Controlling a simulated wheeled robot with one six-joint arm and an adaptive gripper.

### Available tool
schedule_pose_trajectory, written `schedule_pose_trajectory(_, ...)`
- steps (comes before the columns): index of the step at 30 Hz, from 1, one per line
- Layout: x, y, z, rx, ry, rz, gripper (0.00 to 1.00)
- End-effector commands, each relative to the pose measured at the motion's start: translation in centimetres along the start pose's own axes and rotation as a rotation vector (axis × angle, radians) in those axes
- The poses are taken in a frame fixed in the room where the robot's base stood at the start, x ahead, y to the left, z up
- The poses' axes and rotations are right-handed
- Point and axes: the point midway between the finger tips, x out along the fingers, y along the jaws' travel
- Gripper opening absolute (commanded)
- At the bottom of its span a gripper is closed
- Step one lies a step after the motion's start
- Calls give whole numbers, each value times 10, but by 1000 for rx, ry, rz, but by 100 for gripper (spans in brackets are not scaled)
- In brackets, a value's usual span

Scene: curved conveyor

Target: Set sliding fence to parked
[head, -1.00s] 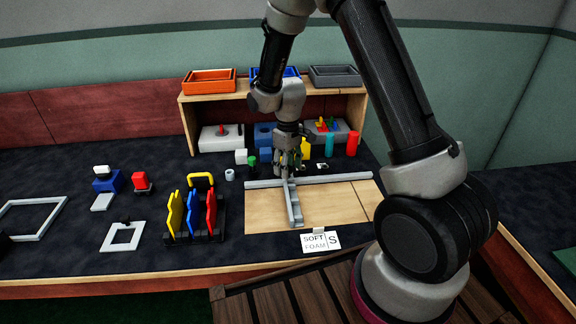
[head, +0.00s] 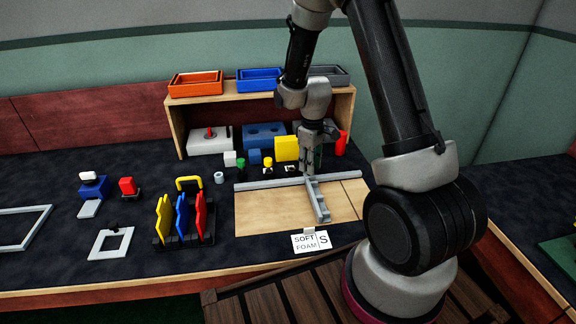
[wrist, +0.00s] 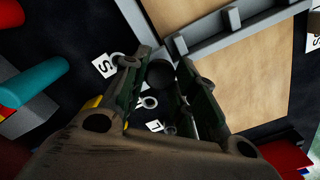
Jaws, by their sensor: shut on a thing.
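The sliding fence (head: 319,203) is a grey bar standing across the pale wooden board (head: 265,211). Its far end meets a long grey rail (head: 262,184) along the board's back edge. The fence also shows in the wrist view (wrist: 225,39). My gripper (head: 311,169) is at the fence's far end, by the rail. In the wrist view its fingers (wrist: 172,82) are around a dark round knob (wrist: 160,72) at that end. The fingers hide part of the grip. A dark seam crosses the board to the right of the fence.
A card reading "SOFT FOAM S" (head: 310,243) stands at the board's front edge. A rack with yellow, blue and red plates (head: 183,222) is left of the board. Small parts and a wooden shelf (head: 172,125) with trays stand behind the rail. The board's left part is clear.

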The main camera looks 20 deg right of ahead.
Motion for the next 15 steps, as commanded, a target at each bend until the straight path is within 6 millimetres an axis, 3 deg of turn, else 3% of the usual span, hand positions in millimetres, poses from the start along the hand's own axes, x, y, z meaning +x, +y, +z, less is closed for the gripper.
schedule_pose_trajectory(6, 0, 49, 50, 8, -1, 0, 0)
schedule_pose_trajectory(15, 0, 93, 93, 2, 0, 1, 0)
